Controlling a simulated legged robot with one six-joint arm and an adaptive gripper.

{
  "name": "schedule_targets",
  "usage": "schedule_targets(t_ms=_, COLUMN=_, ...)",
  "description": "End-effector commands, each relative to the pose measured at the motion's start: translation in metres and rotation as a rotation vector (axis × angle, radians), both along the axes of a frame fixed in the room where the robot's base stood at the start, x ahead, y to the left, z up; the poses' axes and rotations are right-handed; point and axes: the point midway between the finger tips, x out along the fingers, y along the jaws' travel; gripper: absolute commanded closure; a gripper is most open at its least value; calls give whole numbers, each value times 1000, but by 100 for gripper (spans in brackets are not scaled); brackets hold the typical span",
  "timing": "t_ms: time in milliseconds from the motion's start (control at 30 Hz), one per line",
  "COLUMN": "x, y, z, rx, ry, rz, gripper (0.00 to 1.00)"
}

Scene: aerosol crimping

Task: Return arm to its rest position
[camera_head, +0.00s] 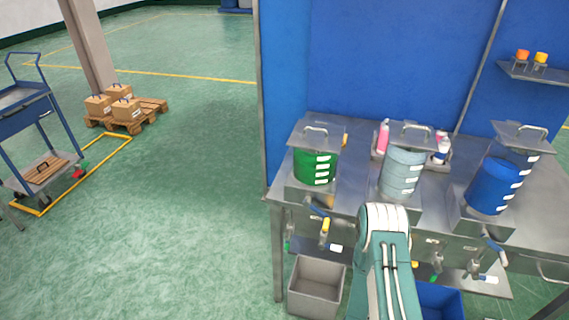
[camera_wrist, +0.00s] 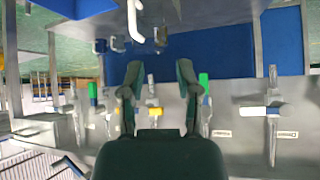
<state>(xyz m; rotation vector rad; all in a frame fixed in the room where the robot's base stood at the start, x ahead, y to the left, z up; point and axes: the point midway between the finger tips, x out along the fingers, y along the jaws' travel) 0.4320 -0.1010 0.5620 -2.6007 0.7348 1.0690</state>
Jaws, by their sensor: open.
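My arm (camera_head: 384,255) rises from the bottom of the head view, in front of the metal bench (camera_head: 345,192). The head view does not show my gripper's fingers. In the wrist view my gripper (camera_wrist: 157,75) is open, its two dark fingers apart with nothing between them. Beyond the fingers is a metal front with several taps, one with a yellow handle (camera_wrist: 154,111) and one with a green part (camera_wrist: 204,83).
Green (camera_head: 314,167), grey (camera_head: 401,172) and blue (camera_head: 493,186) lidded containers stand on the bench. A grey bin (camera_head: 316,287) and a blue bin (camera_head: 440,300) are below. A blue trolley (camera_head: 28,120) and a pallet of boxes (camera_head: 128,118) stand left. The floor between is clear.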

Motion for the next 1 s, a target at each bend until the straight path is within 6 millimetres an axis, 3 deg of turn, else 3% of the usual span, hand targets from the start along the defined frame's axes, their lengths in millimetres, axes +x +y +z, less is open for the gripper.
schedule_targets(t_ms=367, x=24, y=4, z=30, rx=32, ry=4, rz=20, gripper=57)
schedule_targets(t_ms=567, x=42, y=11, z=59, rx=53, ry=8, rz=40, gripper=57)
schedule_targets(t_ms=767, x=65, y=21, z=107, rx=85, ry=16, rz=76, gripper=57)
schedule_targets(t_ms=1000, x=85, y=39, z=192, rx=135, ry=41, rz=150, gripper=57)
